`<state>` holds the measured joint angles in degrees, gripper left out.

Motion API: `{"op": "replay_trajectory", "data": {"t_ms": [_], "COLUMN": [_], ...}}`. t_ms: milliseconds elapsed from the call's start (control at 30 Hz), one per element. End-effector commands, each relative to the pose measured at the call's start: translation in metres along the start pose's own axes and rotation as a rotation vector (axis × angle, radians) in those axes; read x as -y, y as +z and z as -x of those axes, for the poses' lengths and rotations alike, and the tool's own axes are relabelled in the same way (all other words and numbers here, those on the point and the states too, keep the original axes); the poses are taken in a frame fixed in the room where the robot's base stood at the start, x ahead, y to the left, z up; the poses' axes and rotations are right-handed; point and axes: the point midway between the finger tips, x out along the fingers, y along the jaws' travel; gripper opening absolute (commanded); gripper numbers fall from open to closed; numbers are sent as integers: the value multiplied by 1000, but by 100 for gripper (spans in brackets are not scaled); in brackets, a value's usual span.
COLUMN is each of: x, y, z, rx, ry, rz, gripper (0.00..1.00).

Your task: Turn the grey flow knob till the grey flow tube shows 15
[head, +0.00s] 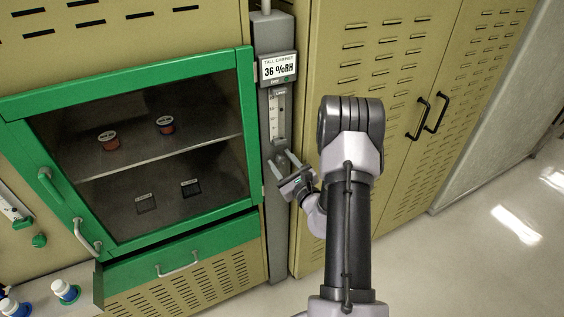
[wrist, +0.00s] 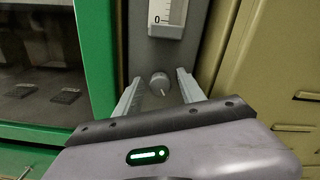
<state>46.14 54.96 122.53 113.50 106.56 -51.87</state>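The grey flow knob (wrist: 160,84) shows in the wrist view as a small round knob on the grey column, below the flow tube. The grey flow tube (head: 277,117) stands upright on the column in the head view, under the humidity display. Its lower end with the 0 mark (wrist: 167,17) shows in the wrist view; its reading is too small to tell. My gripper (wrist: 158,74) is open, with one finger on each side of the knob and a visible gap at both sides. In the head view my gripper (head: 283,163) is at the column below the tube.
A display (head: 278,69) reading 36 %RH sits above the tube. A green-framed glass cabinet (head: 252,120) with small items on its shelves stands to the left. Tan louvred lockers (head: 385,60) stand close on the right. Open floor (head: 480,235) lies at the lower right.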

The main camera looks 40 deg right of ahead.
Motion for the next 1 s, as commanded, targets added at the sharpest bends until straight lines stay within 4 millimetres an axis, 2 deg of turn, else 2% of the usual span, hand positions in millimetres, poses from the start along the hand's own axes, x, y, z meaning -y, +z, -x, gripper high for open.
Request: {"op": "replay_trajectory", "data": {"t_ms": [300, 433, 567, 800, 900, 1000], "x": [0, 1, 1, 1, 1, 1], "y": [0, -1, -1, -2, -1, -1], "z": [1, 15, 47, 123, 148, 165], "rx": [-1, -3, -5, -5, -4, -3], "ry": [0, -1, -2, -6, -5, -4], "rz": [-1, -1, -4, -5, -5, -3], "gripper": [49, 49, 49, 49, 49, 49]}}
